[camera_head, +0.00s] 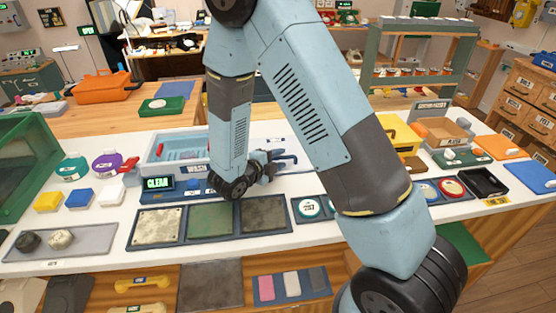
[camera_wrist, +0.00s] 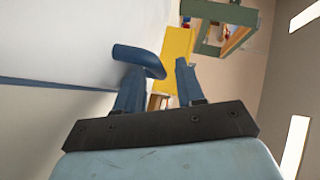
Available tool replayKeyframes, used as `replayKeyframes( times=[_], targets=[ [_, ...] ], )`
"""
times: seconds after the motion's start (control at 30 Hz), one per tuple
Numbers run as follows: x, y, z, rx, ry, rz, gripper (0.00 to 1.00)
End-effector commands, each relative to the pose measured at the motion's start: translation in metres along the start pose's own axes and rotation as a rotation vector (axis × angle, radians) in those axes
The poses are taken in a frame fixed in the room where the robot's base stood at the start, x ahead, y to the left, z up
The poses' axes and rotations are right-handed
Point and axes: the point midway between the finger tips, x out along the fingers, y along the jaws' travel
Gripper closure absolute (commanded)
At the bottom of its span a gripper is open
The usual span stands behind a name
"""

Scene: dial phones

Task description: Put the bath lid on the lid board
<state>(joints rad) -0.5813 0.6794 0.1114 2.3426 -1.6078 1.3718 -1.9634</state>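The bath (camera_head: 159,168), marked WASH, stands on the white counter behind the dark trays. A red item shows inside its blue rim; I cannot tell if a clear lid covers it. My gripper (camera_head: 285,160) is just right of the bath, low over the counter, partly behind my arm. In the wrist view my gripper (camera_wrist: 160,72) has its fingers apart. A dark blue curved bar (camera_wrist: 138,59) is at the left finger, and a gap separates it from the right finger. I cannot tell whether the bar belongs to the lid. I cannot pick out the lid board.
A green CLEAR display (camera_head: 158,183) stands at the bath's front. Three trays (camera_head: 213,219) lie before it. A yellow box (camera_head: 401,137) and an orange-brown bin (camera_head: 440,131) are to the right. A green rack (camera_head: 420,65) stands behind. My arm hides part of the counter.

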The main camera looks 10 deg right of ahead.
Motion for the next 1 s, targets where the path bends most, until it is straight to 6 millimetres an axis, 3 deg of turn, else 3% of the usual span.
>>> replayKeyframes(
  times=[0.17,0.6,0.8,1.0],
  targets=[
    [-0.02,0.0,0.001,0.0,-0.005,0.0,0.6],
    [-0.098,0.0,0.001,0.0,-0.003,0.0,0.6],
    [-0.115,0.0,0.0,0.0,-0.001,0.001,0.6],
    [-0.118,0.0,-0.001,0.004,0.002,0.002,0.6]
  ],
)
